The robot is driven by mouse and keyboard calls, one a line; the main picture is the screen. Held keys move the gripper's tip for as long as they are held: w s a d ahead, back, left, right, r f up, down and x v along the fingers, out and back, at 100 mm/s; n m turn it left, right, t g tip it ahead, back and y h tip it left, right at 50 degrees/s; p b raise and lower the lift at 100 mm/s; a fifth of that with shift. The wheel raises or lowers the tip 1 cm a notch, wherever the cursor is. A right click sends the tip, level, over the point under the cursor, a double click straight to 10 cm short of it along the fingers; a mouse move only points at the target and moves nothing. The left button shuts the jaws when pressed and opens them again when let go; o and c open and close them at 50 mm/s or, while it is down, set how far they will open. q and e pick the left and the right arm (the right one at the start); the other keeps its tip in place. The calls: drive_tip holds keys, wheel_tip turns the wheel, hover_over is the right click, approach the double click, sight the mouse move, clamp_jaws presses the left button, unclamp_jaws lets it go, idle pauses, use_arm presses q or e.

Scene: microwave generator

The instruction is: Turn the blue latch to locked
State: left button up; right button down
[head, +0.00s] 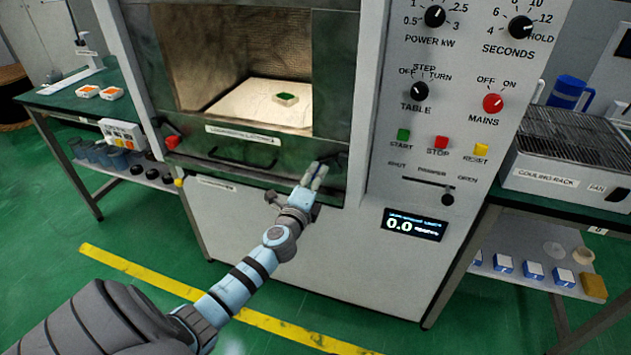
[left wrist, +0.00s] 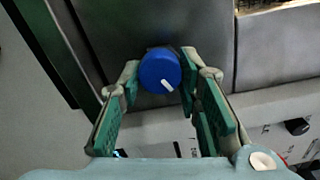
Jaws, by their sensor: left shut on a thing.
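The blue latch is a round knob (left wrist: 160,71) with a short white mark that points to the lower right in the left wrist view. My left gripper (left wrist: 159,82) is shut on it, one green-padded finger on each side of the knob. In the head view my left gripper (head: 318,172) is at the lower right of the microwave front, and it hides the knob there. The microwave door (head: 250,146) is the dark green panel with a handle, below a window onto the lit chamber. My right gripper is not in view.
A control panel (head: 455,120) with dials, buttons and a damper slider is right of the gripper. A red knob (head: 172,142) is on the left of the front. A cooling rack (head: 573,155) stands on the right table. A small green-topped block (head: 287,98) lies inside the chamber.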

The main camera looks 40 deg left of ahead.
use_arm(q)
drive_tip(key=shift+n, duration=0.5)
drive_tip(key=o, duration=1.1)
drive_tip(key=shift+o, duration=0.2)
drive_tip(key=v, duration=1.2)
